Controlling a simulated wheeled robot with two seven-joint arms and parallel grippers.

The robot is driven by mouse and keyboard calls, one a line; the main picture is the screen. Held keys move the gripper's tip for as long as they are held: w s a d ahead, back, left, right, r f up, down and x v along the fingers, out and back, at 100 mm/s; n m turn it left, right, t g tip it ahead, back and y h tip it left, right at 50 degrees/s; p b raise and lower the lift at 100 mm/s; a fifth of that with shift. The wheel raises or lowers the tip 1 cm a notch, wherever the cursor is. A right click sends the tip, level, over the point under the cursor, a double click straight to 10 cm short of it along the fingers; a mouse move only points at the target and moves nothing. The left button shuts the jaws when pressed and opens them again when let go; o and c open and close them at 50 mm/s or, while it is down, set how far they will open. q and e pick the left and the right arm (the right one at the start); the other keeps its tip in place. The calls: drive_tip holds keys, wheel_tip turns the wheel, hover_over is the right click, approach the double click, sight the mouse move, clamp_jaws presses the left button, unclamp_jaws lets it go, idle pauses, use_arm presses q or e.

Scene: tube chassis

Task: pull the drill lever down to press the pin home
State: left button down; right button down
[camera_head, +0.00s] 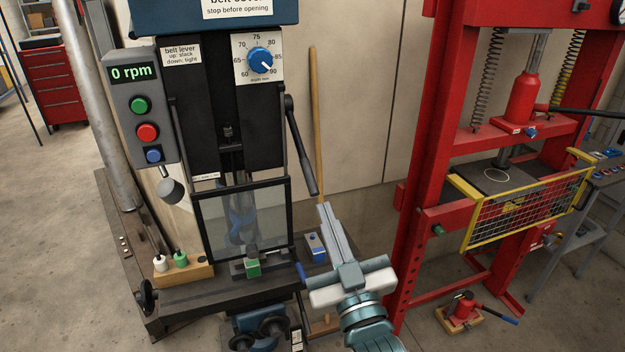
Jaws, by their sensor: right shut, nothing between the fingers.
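The drill lever (301,147) is a black handle on the right side of the drill press (262,122). It runs from a pivot near the top down and slightly right to its free lower end. My right gripper (324,208) is shut and empty, its fingers pointing up. In the picture its tips sit just below and right of the lever's lower end; I cannot tell whether they touch. A green-fronted block (252,264) is on the press table behind and below the clear guard (218,222). I cannot make out the pin. My left gripper is out of view.
A control box (140,107) reads 0 rpm at the press's left. A wooden pole (318,90) leans behind the lever. A red press frame (424,150) with a yellow guard stands at right.

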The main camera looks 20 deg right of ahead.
drive_tip(key=shift+w, duration=0.2)
wheel_tip(320, 180, up, 4)
drive_tip(key=f+p, duration=0.1)
drive_tip(key=p, duration=0.1)
hover_over(312, 185)
drive_tip(key=s+a, duration=0.1)
drive_tip(key=s, duration=0.3)
drive_tip(key=shift+w+d+f, duration=0.15)
drive_tip(key=shift+w+f, duration=0.65)
drive_tip(key=shift+f, duration=0.25)
drive_tip(key=shift+w+d+f, duration=0.15)
drive_tip(key=shift+w+f, duration=0.15)
drive_tip(key=shift+f, duration=0.35)
